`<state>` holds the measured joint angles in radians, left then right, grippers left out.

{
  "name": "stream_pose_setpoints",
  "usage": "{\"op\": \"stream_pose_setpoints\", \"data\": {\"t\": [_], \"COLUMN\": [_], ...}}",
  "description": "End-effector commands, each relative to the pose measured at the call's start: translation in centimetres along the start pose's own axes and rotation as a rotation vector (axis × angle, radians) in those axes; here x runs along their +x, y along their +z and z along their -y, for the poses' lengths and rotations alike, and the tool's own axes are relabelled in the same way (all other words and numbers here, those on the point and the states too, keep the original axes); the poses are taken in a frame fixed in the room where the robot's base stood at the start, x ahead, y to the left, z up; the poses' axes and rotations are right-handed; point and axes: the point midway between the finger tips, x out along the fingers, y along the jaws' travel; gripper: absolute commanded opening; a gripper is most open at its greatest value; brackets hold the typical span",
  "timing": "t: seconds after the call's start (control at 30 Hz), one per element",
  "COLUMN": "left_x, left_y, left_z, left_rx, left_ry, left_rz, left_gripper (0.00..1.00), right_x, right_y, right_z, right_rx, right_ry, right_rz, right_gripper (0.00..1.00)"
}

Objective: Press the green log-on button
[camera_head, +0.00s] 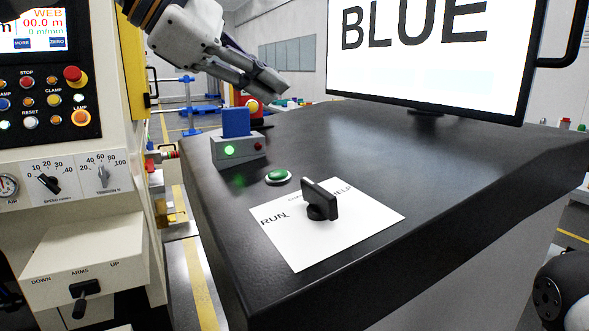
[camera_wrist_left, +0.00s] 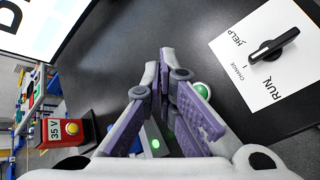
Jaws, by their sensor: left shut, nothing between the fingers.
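The green button (camera_head: 278,175) sits in a pale ring on the dark desk, between a small grey box and a white card. It also shows in the left wrist view (camera_wrist_left: 201,90), just right of the fingers and partly hidden by one. My left gripper (camera_head: 277,88) is shut and empty. It is above the far part of the desk, above and apart from the button. In the left wrist view its fingertips (camera_wrist_left: 159,62) meet beside the button. My right gripper is not in view.
The grey box (camera_head: 240,153) holds a blue card (camera_head: 236,122) and shows a green light. A black rotary switch (camera_head: 320,200) stands on the white card (camera_head: 297,253). A monitor (camera_head: 425,60) reads BLUE. A control panel (camera_head: 45,110) stands left of the desk.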

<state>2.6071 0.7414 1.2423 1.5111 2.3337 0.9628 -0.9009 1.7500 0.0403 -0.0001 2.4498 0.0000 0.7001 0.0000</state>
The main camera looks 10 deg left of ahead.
Motion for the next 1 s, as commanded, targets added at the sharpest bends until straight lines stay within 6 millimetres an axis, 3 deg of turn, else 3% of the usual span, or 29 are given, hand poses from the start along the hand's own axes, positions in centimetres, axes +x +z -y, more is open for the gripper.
{"op": "stream_pose_setpoints", "data": {"t": [0.33, 0.8, 1.0], "left_x": [0.5, 5.0, 6.0], "left_y": [-0.4, -3.8, -4.5], "left_z": [0.3, 3.7, 4.4], "left_rx": [0.000, -0.002, 0.000], "left_ry": [-0.001, -0.002, -0.001], "left_rz": [-0.002, -0.002, -0.002], "left_gripper": [0.00, 0.00, 0.00], "right_x": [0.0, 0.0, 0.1], "right_y": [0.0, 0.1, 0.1], "right_z": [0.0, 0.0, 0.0], "right_rx": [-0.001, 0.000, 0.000], "right_ry": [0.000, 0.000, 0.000], "right_rz": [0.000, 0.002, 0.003], "right_gripper": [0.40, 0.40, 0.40]}}
